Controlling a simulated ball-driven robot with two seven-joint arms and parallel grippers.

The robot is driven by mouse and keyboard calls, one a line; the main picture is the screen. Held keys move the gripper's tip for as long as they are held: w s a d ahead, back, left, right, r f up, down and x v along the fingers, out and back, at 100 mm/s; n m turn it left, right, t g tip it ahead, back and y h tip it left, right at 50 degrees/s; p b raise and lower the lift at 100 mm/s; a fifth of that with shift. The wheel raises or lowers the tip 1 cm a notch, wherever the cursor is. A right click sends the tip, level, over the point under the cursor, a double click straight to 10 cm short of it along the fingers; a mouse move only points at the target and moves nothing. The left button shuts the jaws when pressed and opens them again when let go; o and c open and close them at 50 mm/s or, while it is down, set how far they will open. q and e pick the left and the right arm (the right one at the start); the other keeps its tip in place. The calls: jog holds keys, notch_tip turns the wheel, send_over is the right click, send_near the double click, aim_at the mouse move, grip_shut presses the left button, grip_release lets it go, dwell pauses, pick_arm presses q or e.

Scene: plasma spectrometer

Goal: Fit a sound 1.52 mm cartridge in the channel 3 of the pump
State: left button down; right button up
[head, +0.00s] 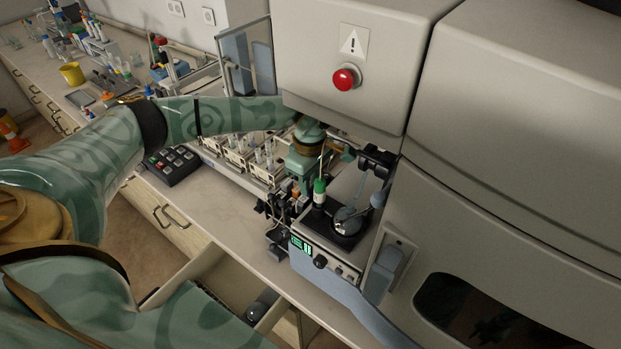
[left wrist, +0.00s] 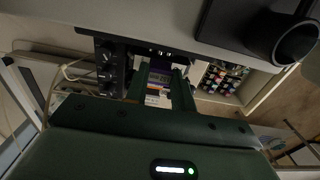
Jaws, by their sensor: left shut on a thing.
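The pump (head: 318,258), with a lit green display and knobs, stands on the bench below the instrument. Its cartridge side (head: 290,198), with small orange and dark parts, is small and partly covered. My left gripper (head: 299,180) is just above and behind that side. In the left wrist view my left gripper (left wrist: 158,88) is shut on a small piece with purple and white markings, seemingly a cartridge (left wrist: 158,80). Its size marking and condition cannot be read. Whether it touches the pump, and which channel is channel 3, I cannot tell. My right gripper is not in view.
The instrument's large housing (head: 350,45) with a red button overhangs my left forearm. A green-capped bottle (head: 319,190) stands on the pump's top. Racks of vials (head: 240,155) and a keypad (head: 172,164) are to the left. An open drawer (head: 205,272) projects below the bench.

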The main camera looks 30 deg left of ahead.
pick_arm(q)
jog(key=shift+r+p, duration=0.1)
jog(key=shift+p, duration=0.2)
jog(key=shift+f+b, duration=0.95)
jog(key=shift+f, duration=1)
dwell(0.4)
jog(key=c, duration=1.1)
grip_release()
jog(key=shift+r, duration=0.1)
notch_tip(320, 180, up, 7)
jog(key=shift+r, duration=0.2)
